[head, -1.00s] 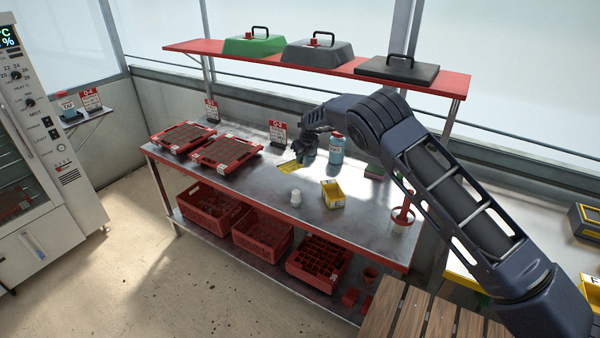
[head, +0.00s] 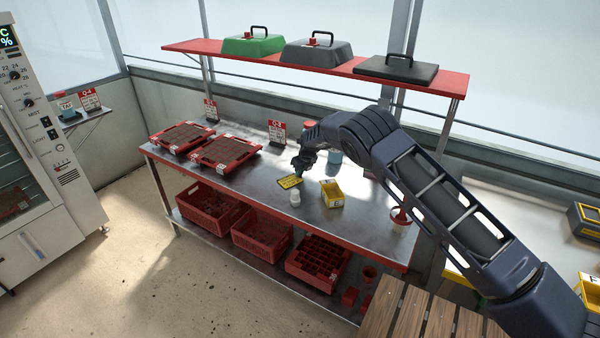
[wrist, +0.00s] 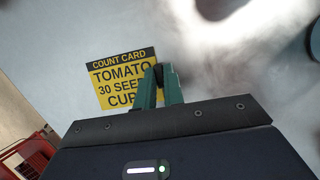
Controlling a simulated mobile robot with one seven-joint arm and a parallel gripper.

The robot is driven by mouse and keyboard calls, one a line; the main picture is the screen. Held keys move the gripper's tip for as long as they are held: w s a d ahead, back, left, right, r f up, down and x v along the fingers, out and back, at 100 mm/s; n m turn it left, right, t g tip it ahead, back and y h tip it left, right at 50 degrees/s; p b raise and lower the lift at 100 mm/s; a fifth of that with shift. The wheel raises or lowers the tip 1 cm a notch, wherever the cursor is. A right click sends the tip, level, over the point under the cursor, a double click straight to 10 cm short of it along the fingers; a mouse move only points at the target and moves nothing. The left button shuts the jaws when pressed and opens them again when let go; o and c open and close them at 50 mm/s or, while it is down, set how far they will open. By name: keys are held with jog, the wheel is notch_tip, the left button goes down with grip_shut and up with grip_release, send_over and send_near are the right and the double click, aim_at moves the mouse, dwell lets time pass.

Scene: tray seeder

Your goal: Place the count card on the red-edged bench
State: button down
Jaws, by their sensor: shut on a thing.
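The count card (head: 290,181) is yellow and black. In the wrist view the card (wrist: 110,82) reads tomato and 30 seeds, with its right part hidden by the fingers. My gripper (head: 298,172) is shut on the card's edge; its green fingertips show in the wrist view (wrist: 160,75). The card lies roughly flat at or just above the steel top of the red-edged bench (head: 240,193). I cannot tell whether it touches the top.
A blue bottle (head: 335,156) is behind. Two red trays (head: 225,152) (head: 182,137) fill the left end. A red shelf (head: 340,68) with lids hangs above.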

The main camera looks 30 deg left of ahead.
jog(key=shift+f, duration=0.1)
jog(key=c, duration=1.5)
grip_release()
jog(key=v, duration=1.2)
